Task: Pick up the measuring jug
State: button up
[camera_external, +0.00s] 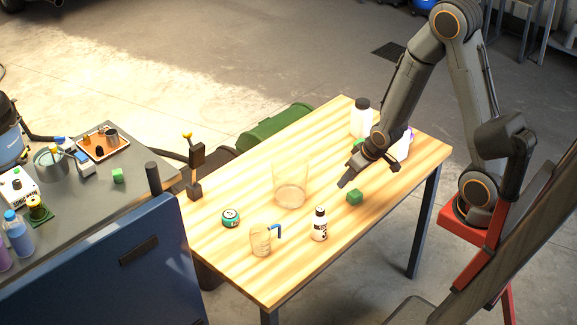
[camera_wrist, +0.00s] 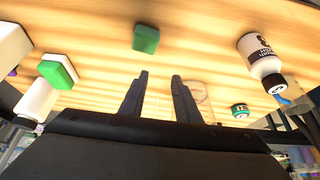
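The measuring jug (camera_external: 260,241) is clear with a blue handle. It stands upright near the front left edge of the wooden table in the external view, its handle to the right. In the wrist view a small blue piece (camera_wrist: 284,101) at the right, beyond the white bottle, looks like its handle; the rest is hard to make out. My gripper (camera_external: 345,183) is above the right half of the table, well apart from the jug. In the wrist view my gripper (camera_wrist: 158,78) has its two dark fingers apart with nothing between them.
A white bottle with dark label (camera_external: 319,226) stands just right of the jug. A clear container (camera_external: 290,196) is behind it, a teal tin (camera_external: 231,217) to its left. A green block (camera_external: 354,197) and white bottle (camera_external: 360,122) are farther right. A grey-topped blue cabinet (camera_external: 110,260) is left.

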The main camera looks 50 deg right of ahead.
jog(key=w+f+t+p, duration=0.1)
jog(key=w+t+p, duration=0.3)
jog(key=w+t, duration=0.4)
jog(key=shift+w+a, duration=0.3)
jog(key=shift+w, duration=2.9)
grip_shut()
